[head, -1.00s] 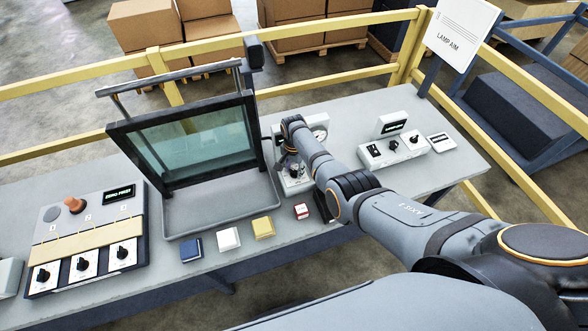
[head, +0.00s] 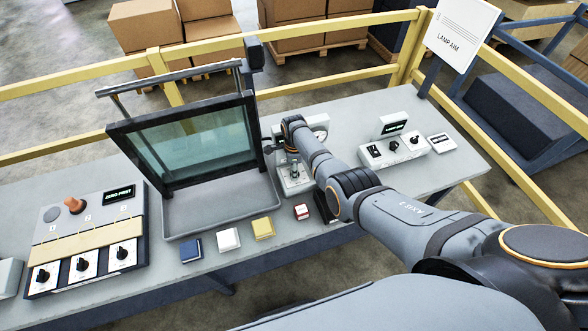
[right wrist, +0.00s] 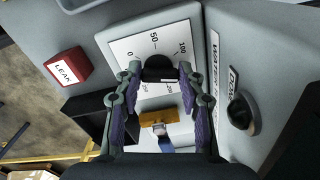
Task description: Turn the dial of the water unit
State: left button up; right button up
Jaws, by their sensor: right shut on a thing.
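The water unit (head: 297,187) is a pale box with a white printed scale, standing right of the tray on the bench. The dark dial (right wrist: 158,66) sits on this plate. My right gripper (right wrist: 160,73) is shut on the dial, one finger on each side of it. In the head view my right gripper (head: 293,165) is partly hidden by its own arm, and the dial is not clear there. My left gripper is not in view.
A red LEAK block (right wrist: 68,68) stands beside the unit. A second dark knob (right wrist: 240,110) is at its right. The framed glass panel (head: 195,140) and tray (head: 220,205) are to the left. A switch box (head: 395,150) stands to the right.

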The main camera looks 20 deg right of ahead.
jog(key=shift+m, duration=1.2)
jog(key=o, duration=1.2)
jog(key=shift+c, duration=0.2)
notch_tip(320, 180, up, 12)
